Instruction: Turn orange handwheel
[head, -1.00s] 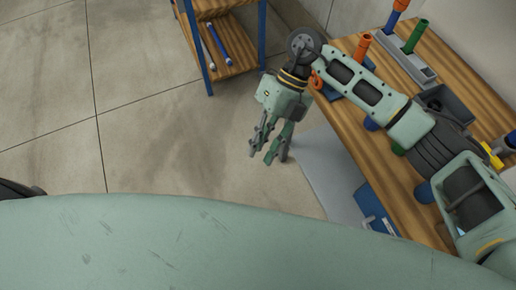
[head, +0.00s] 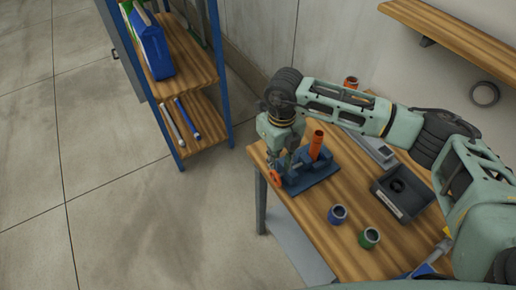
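A small orange handwheel (head: 275,177) shows at the left side of a dark blue fixture (head: 316,178) on the wooden bench. An upright orange pipe (head: 316,146) stands on this fixture. My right gripper (head: 284,164) points down just above and behind the handwheel, close to the fixture. Its fingers are small and dark against the fixture, so I cannot tell whether they touch the wheel or how far apart they are. My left gripper is out of view.
A blue-framed shelf (head: 200,147) stands at the left. Open floor lies between shelf and bench.

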